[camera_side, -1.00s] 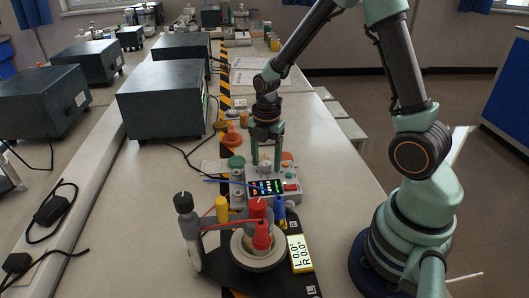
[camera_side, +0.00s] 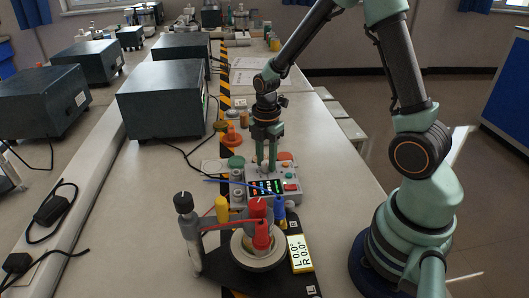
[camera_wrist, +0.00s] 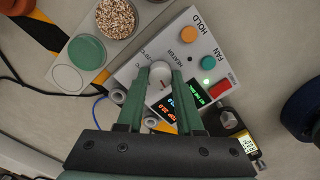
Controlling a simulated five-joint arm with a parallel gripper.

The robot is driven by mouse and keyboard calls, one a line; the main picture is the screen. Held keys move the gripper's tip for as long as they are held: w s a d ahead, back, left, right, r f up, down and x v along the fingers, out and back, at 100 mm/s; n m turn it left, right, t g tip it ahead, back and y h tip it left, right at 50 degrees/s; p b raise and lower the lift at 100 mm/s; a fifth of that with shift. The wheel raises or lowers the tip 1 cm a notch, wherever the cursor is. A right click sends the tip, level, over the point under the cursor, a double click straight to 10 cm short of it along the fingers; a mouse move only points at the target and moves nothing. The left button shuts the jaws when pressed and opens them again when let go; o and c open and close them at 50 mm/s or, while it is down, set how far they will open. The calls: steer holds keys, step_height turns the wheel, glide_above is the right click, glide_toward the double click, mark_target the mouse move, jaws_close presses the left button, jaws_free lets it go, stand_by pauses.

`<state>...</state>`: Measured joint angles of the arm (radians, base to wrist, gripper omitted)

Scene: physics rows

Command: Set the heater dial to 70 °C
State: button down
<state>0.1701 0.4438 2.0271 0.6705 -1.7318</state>
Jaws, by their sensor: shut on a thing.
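The heater dial (camera_wrist: 160,76) is a pale round knob on a light grey control box (camera_wrist: 203,38), beside printed HEATER and °C lettering. My gripper (camera_wrist: 160,73) is shut on the dial, one green finger on each side. In the side view my gripper (camera_side: 266,165) points straight down onto the box (camera_side: 291,198), and its fingers hide the dial. A dark display (camera_wrist: 187,100) with orange, blue and green digits sits beside the fingers. The digits are too small to read surely, and the dial's pointer setting cannot be told.
The box also carries an orange HOLD button (camera_wrist: 188,34), a teal FAN knob (camera_wrist: 208,62) and a red switch (camera_wrist: 220,88). A stand with red leads (camera_side: 257,208) is in front of it. A green dish (camera_wrist: 87,51) lies close by. Dark instrument cases (camera_side: 160,100) stand left.

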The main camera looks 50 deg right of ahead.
steer(key=m, duration=0.4)
steer(key=shift+m, duration=0.3)
steer(key=m, duration=0.4)
steer(key=shift+r+m, duration=0.1)
steer(key=shift+m, duration=0.2)
steer(key=m, duration=0.4)
steer(key=shift+m, duration=0.3)
steer(key=m, duration=1.2)
steer(key=shift+d+m, duration=0.1)
steer(key=shift+m, duration=0.2)
steer(key=m, duration=0.3)
steer(key=shift+m, duration=2.1)
